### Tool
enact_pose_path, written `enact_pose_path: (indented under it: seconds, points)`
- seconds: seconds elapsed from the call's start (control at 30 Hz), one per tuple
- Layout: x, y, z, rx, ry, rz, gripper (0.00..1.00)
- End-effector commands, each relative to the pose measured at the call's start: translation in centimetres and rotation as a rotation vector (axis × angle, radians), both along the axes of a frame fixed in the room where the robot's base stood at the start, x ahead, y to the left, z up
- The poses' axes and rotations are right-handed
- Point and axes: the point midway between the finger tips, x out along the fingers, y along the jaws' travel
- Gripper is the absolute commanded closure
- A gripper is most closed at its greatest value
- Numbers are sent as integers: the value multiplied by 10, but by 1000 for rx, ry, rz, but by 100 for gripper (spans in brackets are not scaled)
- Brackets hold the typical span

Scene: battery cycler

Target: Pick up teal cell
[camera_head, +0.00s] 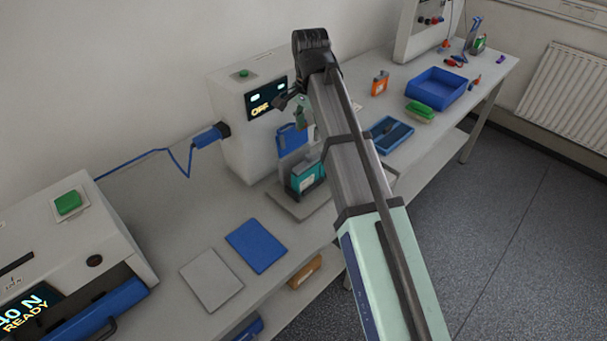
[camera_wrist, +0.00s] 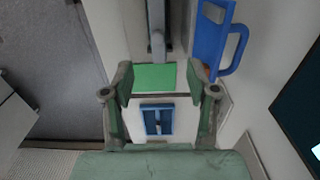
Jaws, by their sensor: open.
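The teal cell (camera_head: 307,176), a box with a pale label, stands upright on a grey plate at the front of the cycler. My gripper (camera_head: 303,112) is above it, apart from it, near the cycler's front. In the wrist view my gripper (camera_wrist: 160,84) is open and nothing is clamped in it. A green patch (camera_wrist: 154,77) shows between the fingertips there, with a pale surface and a small blue frame (camera_wrist: 157,119) below it. I cannot tell whether the green patch is the cell. My arm hides part of the bench right of the cell.
The white cycler (camera_head: 238,150) shows OFF. A blue handle (camera_head: 291,139) is on its front, close to my gripper, and shows in the wrist view (camera_wrist: 216,38). A blue mat (camera_head: 257,245) and grey mat (camera_head: 211,279) lie left; a blue tray (camera_head: 392,135) is right.

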Motion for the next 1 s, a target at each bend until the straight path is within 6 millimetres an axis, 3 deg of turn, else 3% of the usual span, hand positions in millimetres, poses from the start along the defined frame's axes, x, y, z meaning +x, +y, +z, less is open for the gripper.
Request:
enact_pose_path:
  seconds: [0.5, 1.0]
  points:
    - [-1, -1, -84, 0, 1, 2, 42]
    - [-4, -1, -114, 0, 1, 2, 42]
